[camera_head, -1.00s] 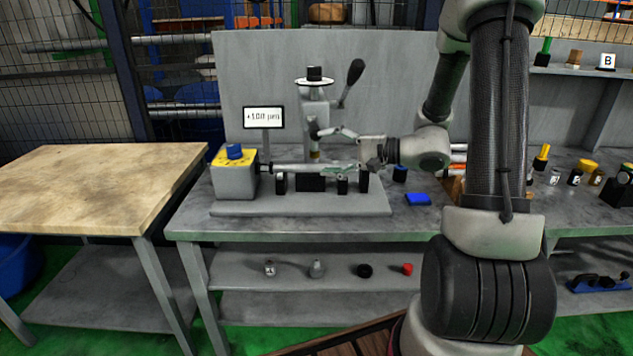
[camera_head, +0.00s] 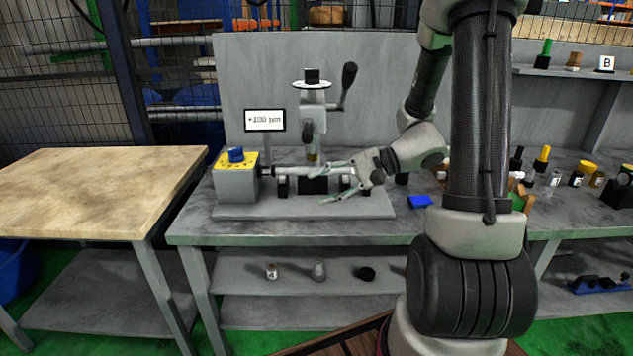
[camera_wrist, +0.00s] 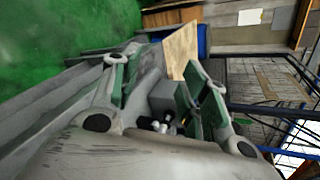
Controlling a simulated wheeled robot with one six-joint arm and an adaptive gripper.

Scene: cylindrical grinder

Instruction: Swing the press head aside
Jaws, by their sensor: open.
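The press head (camera_head: 313,112) is a grey upright unit with a white disc and black knob on top. It stands behind the middle of the grey fixture and has a lever with a black handle (camera_head: 348,82) rising at its right. A brass-coloured tip shows below it, above the fixture's rod. My gripper (camera_head: 331,183) is open in front of the fixture's right part, pointing left, below and right of the head. It holds nothing that I can see. In the wrist view, the green-padded fingers (camera_wrist: 160,85) are spread apart. My gripper hides part of the fixture's right end.
A grey box with a yellow top and blue knob (camera_head: 236,155) is at the fixture's left. A display sign (camera_head: 265,120) stands behind it. A blue block (camera_head: 420,201) lies right of the fixture. A clear wooden table (camera_head: 95,190) stands left.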

